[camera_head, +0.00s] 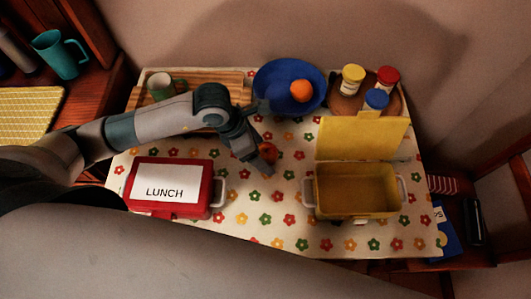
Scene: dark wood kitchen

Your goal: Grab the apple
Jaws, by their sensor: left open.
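A small red-orange apple (269,150) is on the flower-patterned tablecloth near the middle of the table, partly hidden by my left gripper. My left gripper (263,158) reaches in from the left, points down and is open right at the apple. I cannot tell whether the fingers touch it. My right gripper is not in view.
A blue bowl (265,77) with an orange (301,91) stands behind. A tray at back right holds several jars (353,77). An open yellow lunchbox (326,203) is at right, a red LUNCH box (211,188) at left, and a cutting board (228,83) with a cup behind.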

